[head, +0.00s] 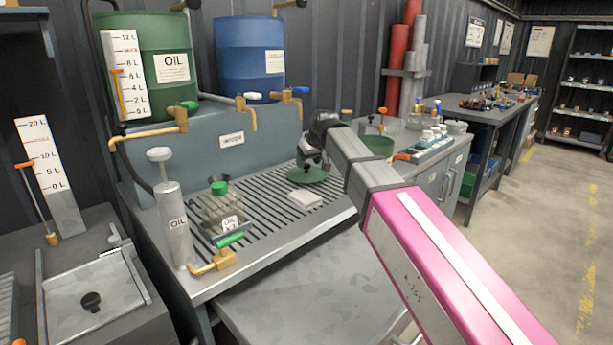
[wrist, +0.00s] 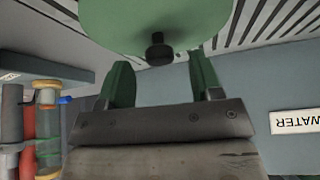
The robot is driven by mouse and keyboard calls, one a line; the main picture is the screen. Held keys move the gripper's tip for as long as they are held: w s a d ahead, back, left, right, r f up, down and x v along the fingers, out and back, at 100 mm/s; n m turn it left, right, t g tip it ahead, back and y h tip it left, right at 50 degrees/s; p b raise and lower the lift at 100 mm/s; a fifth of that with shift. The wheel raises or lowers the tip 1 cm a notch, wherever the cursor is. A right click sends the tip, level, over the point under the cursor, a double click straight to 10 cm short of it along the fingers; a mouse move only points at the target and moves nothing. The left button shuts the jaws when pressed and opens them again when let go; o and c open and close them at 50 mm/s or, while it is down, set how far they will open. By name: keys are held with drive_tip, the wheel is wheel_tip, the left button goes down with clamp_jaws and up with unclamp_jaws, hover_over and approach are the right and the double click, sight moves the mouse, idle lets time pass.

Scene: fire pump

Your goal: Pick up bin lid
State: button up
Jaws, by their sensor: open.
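The bin lid (head: 307,175) is a round green disc lying on the slatted grate of the bench, directly below my gripper (head: 313,160) in the head view. In the wrist view the green lid (wrist: 155,15) fills the top middle, with its dark knob (wrist: 159,50) facing me. My gripper (wrist: 161,68) is open, with one green finger to each side of the knob's line. The knob appears just ahead of or between the fingertips; I cannot tell the exact depth. The fingers do not grip it. My arm hides part of the bench behind.
A green bin (head: 377,146) stands behind my arm. A pale block (head: 304,199) lies close in front of the lid. A glass oil container (head: 222,207) and a grey oil pump (head: 173,222) stand left. Green (head: 165,60) and blue (head: 250,55) drums stand behind.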

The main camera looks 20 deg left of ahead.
drive_tip(key=x, duration=0.2)
drive_tip(key=shift+w+a+f, duration=0.15)
drive_tip(key=shift+a+f, duration=0.05)
drive_tip(key=shift+f, duration=0.15)
drive_tip(key=c, duration=1)
drive_tip(key=shift+r, duration=0.75)
wheel_tip(320, 180, up, 3)
drive_tip(key=shift+f, duration=0.1)
drive_tip(key=s+a+r, duration=0.3)
drive_tip(key=s+r, duration=0.4)
drive_tip(key=s, duration=0.4)
drive_tip(key=w+d+r, duration=0.4)
drive_tip(key=w+d, duration=0.6)
drive_tip(key=d, duration=0.2)
drive_tip(key=w+d+r, duration=0.4)
drive_tip(key=w+d, duration=0.6)
drive_tip(key=d, duration=0.2)
drive_tip(key=shift+w+d+r, duration=0.2)
drive_tip(key=shift+w+d, duration=0.05)
drive_tip(key=shift+w, duration=0.1)
